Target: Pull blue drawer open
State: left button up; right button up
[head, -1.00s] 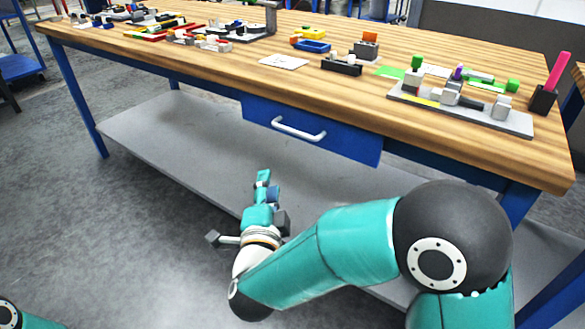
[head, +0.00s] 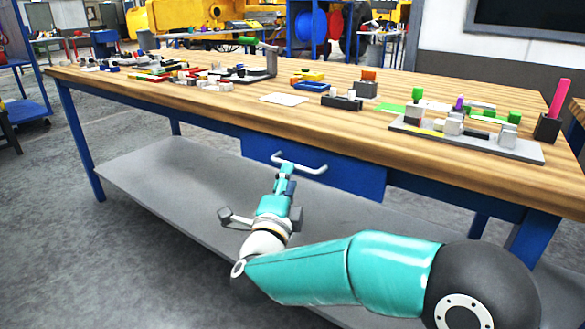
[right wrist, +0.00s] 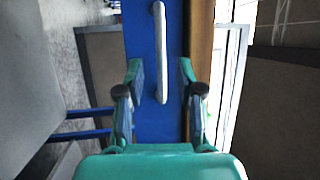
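The blue drawer (head: 345,178) is under the front edge of the workbench, and its front looks flush with the bench. Its white bar handle (head: 300,164) runs across the front. My right gripper (head: 286,170) is at the left part of the handle in the head view. In the right wrist view my right gripper (right wrist: 161,72) is open, its two fingers apart on either side of the handle's line. The handle (right wrist: 159,50) stands upright there, between and beyond the fingertips, with the blue drawer front (right wrist: 140,30) behind. I cannot tell whether the fingers touch it. My left gripper is not in view.
The wooden workbench top (head: 225,105) holds several small parts and fixtures. A grey fixture plate (head: 470,142) and a dark holder with a pink stick (head: 559,98) are at the right. A grey lower shelf (head: 165,175) lies beneath the drawer.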

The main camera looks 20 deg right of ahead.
jog(key=shift+x, duration=2.6)
grip_shut()
